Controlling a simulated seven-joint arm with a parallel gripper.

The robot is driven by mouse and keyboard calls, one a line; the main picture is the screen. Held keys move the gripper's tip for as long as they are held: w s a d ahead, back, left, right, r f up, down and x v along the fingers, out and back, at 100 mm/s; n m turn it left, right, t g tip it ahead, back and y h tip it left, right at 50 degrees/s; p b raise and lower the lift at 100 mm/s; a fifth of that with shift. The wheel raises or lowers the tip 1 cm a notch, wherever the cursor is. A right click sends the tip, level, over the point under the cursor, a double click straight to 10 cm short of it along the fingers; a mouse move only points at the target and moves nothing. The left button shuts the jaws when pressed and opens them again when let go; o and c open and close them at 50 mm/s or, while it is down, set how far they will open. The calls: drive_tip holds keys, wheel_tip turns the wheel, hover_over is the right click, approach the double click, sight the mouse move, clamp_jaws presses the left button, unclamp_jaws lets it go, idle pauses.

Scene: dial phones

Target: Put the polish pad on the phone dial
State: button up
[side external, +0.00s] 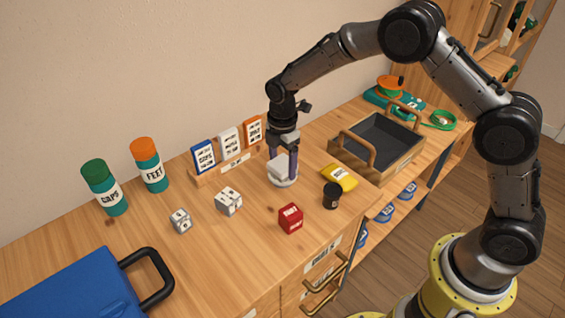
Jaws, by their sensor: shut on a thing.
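My gripper (284,176) points down over the wooden worktop. Its dark purple fingers are around a small white blocky piece (279,171), and it is shut on it. The piece is at or just above a pale round base (287,183); I cannot tell whether they touch. The fingers hide part of both. I cannot tell for sure whether the white piece is the polish pad. No phone dial can be made out clearly. A yellow pad-like packet (339,177) with dark print lies right of the gripper, apart from it.
A wooden tray (352,157) with handles stands right. A black cup (332,202), red cube (290,219) and white cubes (229,202) (181,221) are in front. A card rack (226,167) stands behind. Two bottles (104,190) (150,168) and a blue case (70,292) are left.

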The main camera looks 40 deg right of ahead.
drive_tip(key=shift+f, duration=0.1)
drive_tip(key=o, duration=1.3)
